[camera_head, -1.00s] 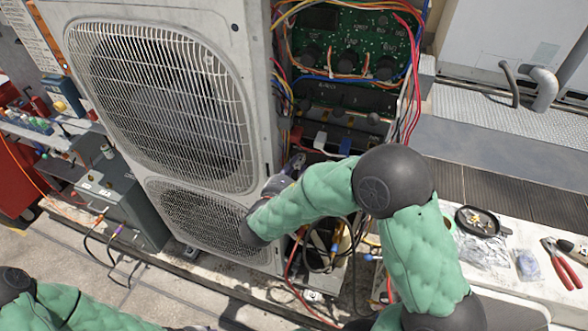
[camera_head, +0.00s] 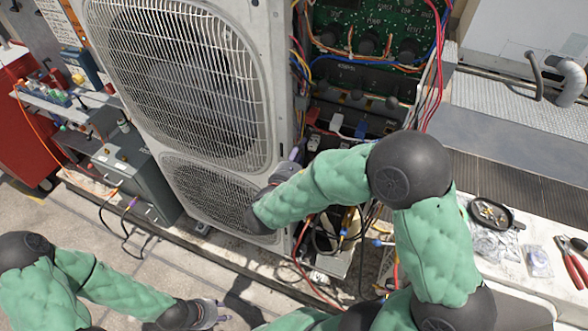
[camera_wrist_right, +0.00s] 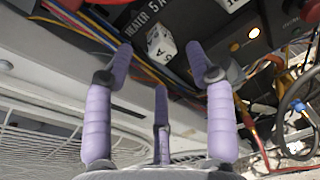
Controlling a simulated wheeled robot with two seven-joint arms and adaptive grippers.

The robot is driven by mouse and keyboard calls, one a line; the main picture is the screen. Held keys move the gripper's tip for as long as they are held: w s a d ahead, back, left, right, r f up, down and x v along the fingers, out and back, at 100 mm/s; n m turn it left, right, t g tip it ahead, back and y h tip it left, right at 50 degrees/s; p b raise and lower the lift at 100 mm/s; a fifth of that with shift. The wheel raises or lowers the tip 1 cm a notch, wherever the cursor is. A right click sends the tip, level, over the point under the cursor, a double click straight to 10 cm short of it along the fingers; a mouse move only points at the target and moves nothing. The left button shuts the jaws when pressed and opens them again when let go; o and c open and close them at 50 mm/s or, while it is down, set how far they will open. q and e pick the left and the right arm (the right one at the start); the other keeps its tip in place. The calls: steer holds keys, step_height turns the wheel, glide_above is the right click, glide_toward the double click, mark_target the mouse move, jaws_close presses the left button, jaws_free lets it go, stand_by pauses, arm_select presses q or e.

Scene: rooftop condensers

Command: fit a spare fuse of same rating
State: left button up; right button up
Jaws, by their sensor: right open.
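In the right wrist view, a small white block (camera_wrist_right: 161,45) with dark marks sits by a black panel lettered "HEATER 5 A" (camera_wrist_right: 143,18). My right gripper (camera_wrist_right: 160,72) is open, its purple fingers spread below the block with nothing seen between them. In the head view this gripper (camera_head: 293,160) is at the condenser's open electrical bay, partly hidden by its own wrist. My left gripper (camera_head: 212,313) is low over the paving, small and partly seen; its opening is unclear. I cannot identify a spare fuse for certain.
Coloured wires (camera_head: 437,75) hang around the green circuit board (camera_head: 375,28). Lit lamps (camera_wrist_right: 253,33) show beside the panel. A ledge at right holds a round dish of small parts (camera_head: 490,213), clear bags (camera_head: 538,262) and red-handled pliers (camera_head: 574,262). A grey box (camera_head: 135,170) stands left.

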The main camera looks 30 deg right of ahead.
steer(key=v, duration=0.9)
steer(key=s+f+m+g+y, duration=0.25)
steer(key=s+f+g, duration=0.25)
steer(key=f, duration=0.5)
steer(key=s+f+m+g+y, duration=0.25)
steer(key=s+f+g, duration=0.25)
steer(key=f, duration=0.5)
steer(key=s+a+f+m+g+y, duration=0.4)
steer(key=s+a+f+m+y, duration=0.4)
steer(key=a+f, duration=0.15)
steer(key=w+a+f+m+t+y, duration=0.1)
steer(key=w+f+m+t+y, duration=0.2)
steer(key=m, duration=1)
steer(key=shift+w+a+f+t+y, duration=0.35)
steer(key=shift+w+f+t, duration=0.35)
steer(key=shift+w+f, duration=1.45)
